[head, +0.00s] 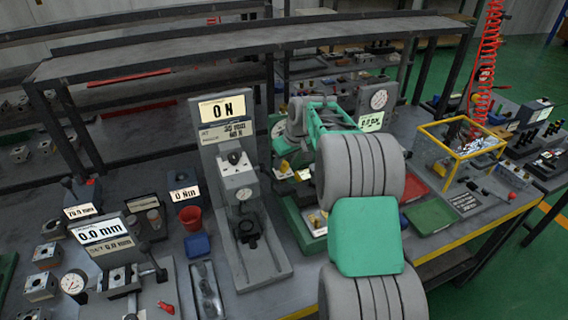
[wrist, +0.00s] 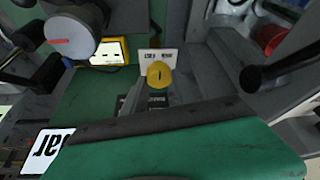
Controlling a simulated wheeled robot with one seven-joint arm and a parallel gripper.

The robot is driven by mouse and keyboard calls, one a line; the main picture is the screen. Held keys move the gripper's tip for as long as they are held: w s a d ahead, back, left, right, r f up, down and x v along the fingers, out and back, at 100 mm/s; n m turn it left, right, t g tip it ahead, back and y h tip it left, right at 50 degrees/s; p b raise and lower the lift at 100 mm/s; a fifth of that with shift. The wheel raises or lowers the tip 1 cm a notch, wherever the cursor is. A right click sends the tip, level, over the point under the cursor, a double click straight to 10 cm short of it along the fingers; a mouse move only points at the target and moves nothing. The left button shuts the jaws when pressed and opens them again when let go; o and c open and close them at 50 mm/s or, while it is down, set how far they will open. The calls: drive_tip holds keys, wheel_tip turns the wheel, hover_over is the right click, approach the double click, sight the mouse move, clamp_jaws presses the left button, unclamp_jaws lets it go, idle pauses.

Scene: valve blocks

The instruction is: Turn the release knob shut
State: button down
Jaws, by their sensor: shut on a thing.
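The release knob (wrist: 160,74) is a round yellow knob with a short dark mark on its face, near the middle of the wrist view. A small pale label plate (wrist: 157,57) stands just behind it, its print too small to read. My gripper (wrist: 158,93) is at the knob and shut on it; the jaws show only as short dark shapes below the yellow face. The green and dark grey hand fills the lower part of the wrist view. In the head view my grey and green arm reaches over the green-based unit (head: 297,228) and hides the knob and jaws.
A black lever (wrist: 268,76) juts in at right. A grey press stand with a "0 N" display (head: 222,108) stands left of my arm.

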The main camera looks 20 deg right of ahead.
drive_tip(key=n, duration=0.2)
drive_tip(key=n+y+p, duration=0.1)
drive_tip(key=n, duration=0.1)
drive_tip(key=shift+d+r+y, duration=0.1)
drive_tip(key=shift+d+y, duration=0.05)
drive_tip(key=shift+y, duration=0.15)
drive_tip(key=shift+n+g+y+p, duration=0.45)
drive_tip(key=shift+n+p, duration=0.3)
drive_tip(key=shift+n, duration=0.55)
drive_tip(key=shift+w, duration=0.1)
drive_tip(key=c, duration=1)
unclamp_jaws()
drive_tip(key=v, duration=0.7)
drive_tip(key=shift+r, duration=0.3)
drive_tip(key=shift+d, duration=0.1)
